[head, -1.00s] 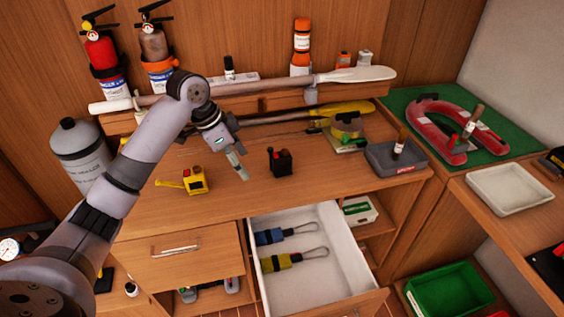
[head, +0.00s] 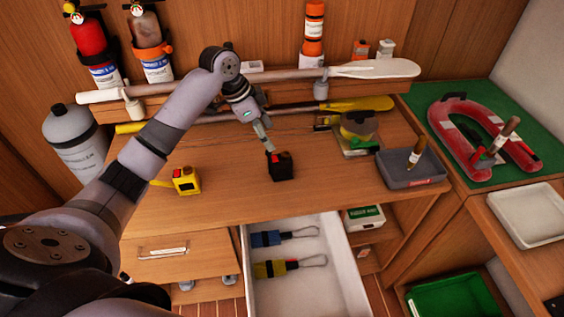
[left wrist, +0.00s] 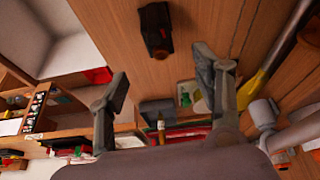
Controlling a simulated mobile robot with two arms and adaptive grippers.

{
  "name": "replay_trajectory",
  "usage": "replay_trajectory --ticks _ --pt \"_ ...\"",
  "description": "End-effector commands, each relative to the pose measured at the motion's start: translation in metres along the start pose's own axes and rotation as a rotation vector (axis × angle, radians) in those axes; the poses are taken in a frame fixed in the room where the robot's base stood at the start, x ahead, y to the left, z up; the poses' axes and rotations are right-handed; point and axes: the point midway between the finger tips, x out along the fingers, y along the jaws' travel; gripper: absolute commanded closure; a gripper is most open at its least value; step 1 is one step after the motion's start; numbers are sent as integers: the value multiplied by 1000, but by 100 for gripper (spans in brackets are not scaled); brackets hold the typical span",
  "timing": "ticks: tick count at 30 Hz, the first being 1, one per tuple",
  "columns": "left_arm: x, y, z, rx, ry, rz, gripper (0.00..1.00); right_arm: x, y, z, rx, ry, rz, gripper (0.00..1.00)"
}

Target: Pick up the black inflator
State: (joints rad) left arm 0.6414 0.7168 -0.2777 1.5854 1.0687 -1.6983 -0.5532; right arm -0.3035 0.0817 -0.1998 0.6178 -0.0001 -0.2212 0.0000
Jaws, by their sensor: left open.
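The black inflator (head: 281,168), a small dark block with a red detail, stands on the wooden worktop behind the open drawer. My left gripper (head: 267,146) is just above and behind it in the head view, fingers pointing down toward it. In the left wrist view the inflator (left wrist: 155,32) appears beyond the two spread fingers (left wrist: 162,75), with nothing between them. The gripper is open and empty. Whether a fingertip touches the inflator cannot be told. My right gripper is not in view.
A grey tray (head: 405,178) lies to the right. Paddles (head: 290,82) run along the back. The open white drawer (head: 303,292) holds blue and yellow items. Worktop around the inflator is clear.

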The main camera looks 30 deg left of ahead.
Motion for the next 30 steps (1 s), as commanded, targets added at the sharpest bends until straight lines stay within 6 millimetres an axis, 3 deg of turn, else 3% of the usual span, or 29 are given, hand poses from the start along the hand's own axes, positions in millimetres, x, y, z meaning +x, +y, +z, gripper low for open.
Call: replay_trajectory --ticks 4,9,16,24,30 --pt "31 2 -1 -2 -1 5 40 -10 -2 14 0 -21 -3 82" --pt "55 1 0 -1 0 2 40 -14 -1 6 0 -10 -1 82" --pt "71 2 0 -1 -1 4 40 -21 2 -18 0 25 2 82" --pt "108 4 3 -2 1 1 40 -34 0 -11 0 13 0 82" --pt "114 3 4 0 0 -1 40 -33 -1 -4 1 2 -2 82"
